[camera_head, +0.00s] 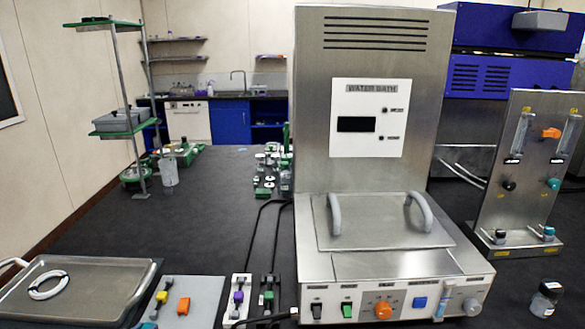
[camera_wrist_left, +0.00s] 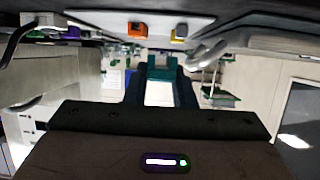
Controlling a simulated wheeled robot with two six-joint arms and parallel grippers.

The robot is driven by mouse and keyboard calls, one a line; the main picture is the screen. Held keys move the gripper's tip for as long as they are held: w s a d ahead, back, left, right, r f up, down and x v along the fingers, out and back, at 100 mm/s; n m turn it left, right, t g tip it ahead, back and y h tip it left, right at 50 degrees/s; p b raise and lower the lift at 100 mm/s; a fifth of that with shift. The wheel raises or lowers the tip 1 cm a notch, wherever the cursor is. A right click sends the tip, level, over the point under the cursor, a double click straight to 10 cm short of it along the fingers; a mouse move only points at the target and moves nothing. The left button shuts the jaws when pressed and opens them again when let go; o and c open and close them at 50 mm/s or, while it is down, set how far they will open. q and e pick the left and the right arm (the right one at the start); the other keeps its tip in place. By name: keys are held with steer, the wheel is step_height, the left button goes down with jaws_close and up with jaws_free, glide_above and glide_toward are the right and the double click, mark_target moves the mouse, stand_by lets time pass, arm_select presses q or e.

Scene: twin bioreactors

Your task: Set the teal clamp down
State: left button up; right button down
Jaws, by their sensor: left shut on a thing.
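The teal clamp (camera_wrist_left: 162,68) sits between the fingers of my left gripper (camera_wrist_left: 160,90) in the left wrist view. The gripper is shut on it. In the head view only a small teal bit (camera_head: 148,325) shows at the bottom edge, by the near left part of the grey mat (camera_head: 205,290); the rest is cut off. An orange clamp (camera_head: 183,306) and a yellow clamp (camera_head: 162,296) lie on that mat. Both also show at the top of the upside-down wrist view, the orange one (camera_wrist_left: 137,29) and the yellow one (camera_wrist_left: 178,34). Whether the teal clamp touches the mat I cannot tell. My right gripper is out of view.
A metal tray (camera_head: 100,268) with a white tubing ring (camera_head: 48,285) stands left of the mat. Right of it are a purple clamp (camera_head: 238,297) and a green clamp (camera_head: 268,297) on narrow strips. The water bath (camera_head: 385,262) stands further right.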

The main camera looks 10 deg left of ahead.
arm_select(q)
steer(key=shift+w+d, duration=0.2)
steer(key=shift+d, duration=0.25)
steer(key=w+d, duration=0.1)
steer(key=d, duration=0.2)
steer(key=w+d, duration=0.1)
steer(key=d, duration=0.2)
steer(key=w+d+r, duration=0.1)
steer(key=w+d, duration=0.1)
steer(key=d, duration=0.2)
steer(key=shift+w, duration=0.1)
steer(key=w+d+r+m+h, duration=0.1)
steer(key=w+d+r, duration=0.1)
steer(key=d, duration=0.4)
steer(key=w+d+r+m+h, duration=0.1)
steer(key=w+d+r, duration=0.1)
steer(key=d+r, duration=0.2)
steer(key=shift+w+d+r+h, duration=0.15)
steer(key=shift+w+d+h, duration=0.2)
steer(key=shift+d, duration=0.8)
steer(key=shift+a, duration=0.1)
